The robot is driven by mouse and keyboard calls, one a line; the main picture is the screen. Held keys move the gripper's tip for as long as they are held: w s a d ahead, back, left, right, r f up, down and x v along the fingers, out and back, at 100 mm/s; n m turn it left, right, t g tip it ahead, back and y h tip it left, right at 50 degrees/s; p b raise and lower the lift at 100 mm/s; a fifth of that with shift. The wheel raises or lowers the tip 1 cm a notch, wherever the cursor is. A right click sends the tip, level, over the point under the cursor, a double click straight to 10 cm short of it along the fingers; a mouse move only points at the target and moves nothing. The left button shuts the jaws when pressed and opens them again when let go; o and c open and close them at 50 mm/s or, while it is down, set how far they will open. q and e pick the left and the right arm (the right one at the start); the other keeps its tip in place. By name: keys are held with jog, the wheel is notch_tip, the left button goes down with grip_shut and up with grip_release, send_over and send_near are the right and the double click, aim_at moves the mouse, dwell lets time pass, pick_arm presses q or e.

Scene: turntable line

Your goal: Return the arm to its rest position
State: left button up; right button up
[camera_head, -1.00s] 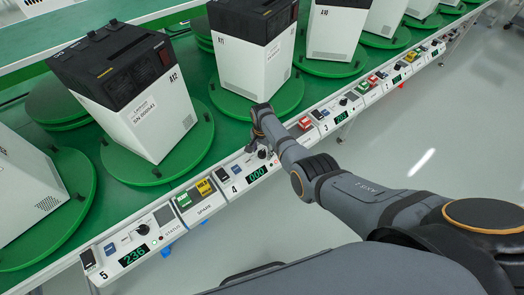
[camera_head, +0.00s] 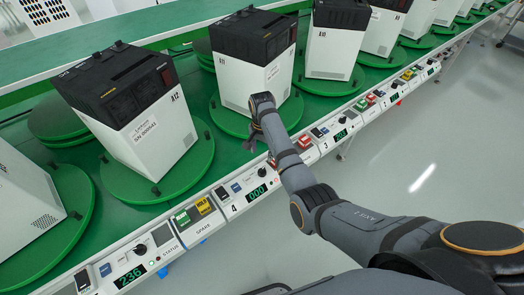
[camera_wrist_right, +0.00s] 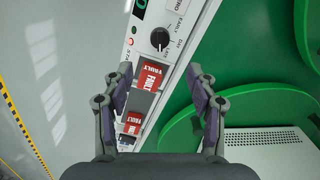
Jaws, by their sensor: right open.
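My right arm comes in from the lower right in the head view. Its gripper (camera_head: 250,142) is above the control strip, in front of the green turntable under the white-and-black machine at station 4. In the wrist view the right gripper (camera_wrist_right: 160,75) has its two fingers spread apart with nothing held between them. Beyond the fingers, a red FAULT button (camera_wrist_right: 152,76) and a black rotary knob (camera_wrist_right: 159,39) show on the panel, apart from the fingers. My left gripper is not in view.
The control strip (camera_head: 218,219) runs diagonally below the turntables, with displays, knobs and coloured buttons. A machine labelled A12 (camera_head: 160,125) stands on a turntable (camera_head: 190,168) at left. Several more machines line up to the upper right. Open grey floor (camera_head: 440,150) lies at right.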

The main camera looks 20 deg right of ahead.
jog(key=shift+f, duration=0.1)
dwell(0.3)
jog(key=s+d+f+n+t, duration=0.1)
jog(key=s+d+f+n, duration=0.15)
jog(key=s, duration=0.35)
jog(key=s+d+f+n+t, duration=0.1)
jog(key=s+d+f+n, duration=0.1)
jog(key=s+d+f, duration=0.3)
jog(key=s+r+n+t+h, duration=0.1)
jog(key=s+r+n, duration=0.2)
jog(key=s+r, duration=0.35)
jog(key=s+r+n+t, duration=0.1)
jog(key=s+r+n, duration=0.25)
jog(key=s, duration=0.65)
notch_tip(320, 180, down, 27)
jog(key=s+d+g, duration=0.2)
jog(key=d, duration=0.1)
jog(key=s+f, duration=1.6)
jog(key=s, duration=0.2)
jog(key=shift+s+d+f+g, duration=0.2)
jog(key=shift+s+d+g, duration=0.15)
jog(key=shift+g, duration=0.05)
